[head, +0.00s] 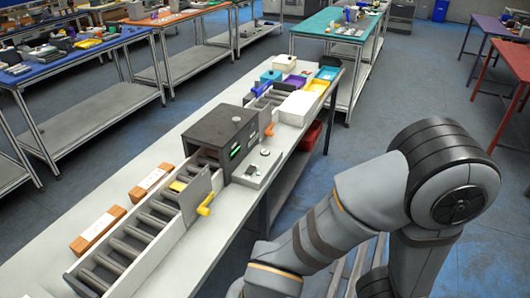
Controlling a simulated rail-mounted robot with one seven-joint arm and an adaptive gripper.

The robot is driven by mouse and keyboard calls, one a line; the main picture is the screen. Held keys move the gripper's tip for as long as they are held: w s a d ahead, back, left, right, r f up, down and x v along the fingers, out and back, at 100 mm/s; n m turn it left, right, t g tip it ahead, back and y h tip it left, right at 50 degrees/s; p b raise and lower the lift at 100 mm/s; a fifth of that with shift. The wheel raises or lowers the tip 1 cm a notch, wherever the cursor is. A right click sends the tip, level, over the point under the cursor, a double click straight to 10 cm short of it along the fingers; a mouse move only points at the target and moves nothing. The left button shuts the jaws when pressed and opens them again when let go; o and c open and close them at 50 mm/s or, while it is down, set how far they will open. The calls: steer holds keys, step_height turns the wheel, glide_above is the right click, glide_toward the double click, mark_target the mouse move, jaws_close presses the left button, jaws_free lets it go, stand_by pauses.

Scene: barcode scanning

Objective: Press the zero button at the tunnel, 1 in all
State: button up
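The tunnel (216,128) is a dark grey box standing over a roller conveyor (137,236) on the long white table. Its front side has lit green displays. Which one is the zero button cannot be read at this size. My gripper is out of view; only my arm's grey links show at the lower right, apart from the tunnel.
A grey gate plate with a yellow handle (205,204) stands at the tunnel's near end. A yellow item (178,186) lies by the rollers. Two brown boxes (98,229) lie left of the conveyor. Coloured trays (327,73) stand at the far end.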

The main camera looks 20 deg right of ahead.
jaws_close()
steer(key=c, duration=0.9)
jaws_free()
